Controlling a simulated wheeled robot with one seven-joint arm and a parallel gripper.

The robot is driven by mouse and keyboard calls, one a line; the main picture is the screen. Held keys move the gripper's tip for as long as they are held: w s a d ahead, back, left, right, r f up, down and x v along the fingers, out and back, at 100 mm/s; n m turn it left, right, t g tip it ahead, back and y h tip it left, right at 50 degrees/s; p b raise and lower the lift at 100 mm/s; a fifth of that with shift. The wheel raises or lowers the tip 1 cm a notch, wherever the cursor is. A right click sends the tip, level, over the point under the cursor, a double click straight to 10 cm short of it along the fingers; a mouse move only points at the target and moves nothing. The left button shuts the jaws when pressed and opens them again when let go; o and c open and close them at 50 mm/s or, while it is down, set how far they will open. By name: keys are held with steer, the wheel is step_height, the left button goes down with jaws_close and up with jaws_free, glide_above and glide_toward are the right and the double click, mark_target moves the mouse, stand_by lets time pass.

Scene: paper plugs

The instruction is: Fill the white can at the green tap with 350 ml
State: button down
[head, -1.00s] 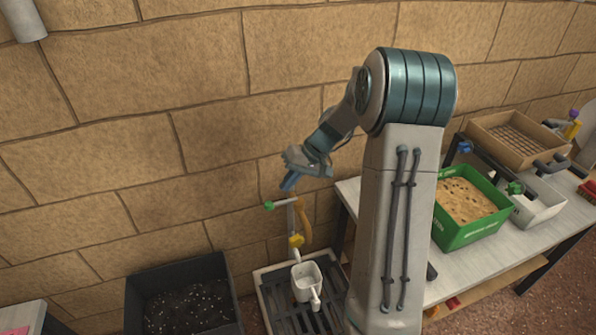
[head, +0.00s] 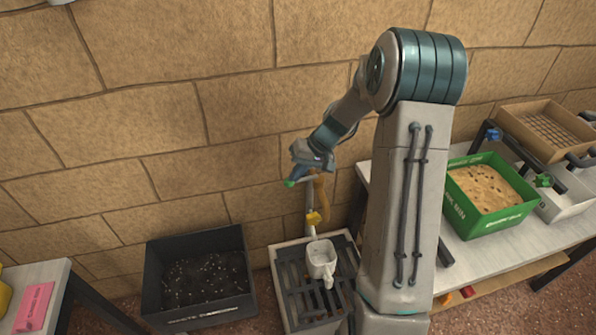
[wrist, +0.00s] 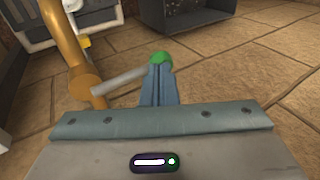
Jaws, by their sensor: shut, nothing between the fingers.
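The white can (head: 321,260) stands upright on the dark grate, below the tap's yellow part (head: 313,218). The tap has a brass pipe (wrist: 72,50) against the wall and a grey lever (wrist: 120,80) with a green end (head: 289,183). The green end (wrist: 160,59) also shows in the wrist view, just beyond my fingertips. My gripper (head: 295,174) is shut and empty, above the can's level. Its fingertips (wrist: 158,68) overlap the lever's green end in view; I cannot tell whether they touch. The can's inside is too small to read a water level.
The slatted grate (head: 292,285) sits in a pale frame at the wall. A black bin (head: 200,312) with dark soil stands left of it. At right a table (head: 480,255) carries a green sand bin (head: 490,223) and a cardboard tray (head: 520,118). A pink card (head: 36,308) lies at far left.

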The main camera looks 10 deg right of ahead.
steer(key=f+h, duration=0.1)
steer(key=a+h, duration=0.1)
steer(key=h, duration=0.1)
steer(key=shift+f, duration=0.9)
steer(key=shift+s+f, duration=0.15)
steer(key=shift+s, duration=0.05)
stand_by(2.7)
stand_by(1.6)
steer(key=a+p+v, duration=0.1)
steer(key=p+v, duration=0.2)
steer(key=v, duration=1.1)
steer(key=shift+w+r, duration=0.15)
steer(key=shift+r, duration=0.25)
steer(key=shift+a, duration=0.1)
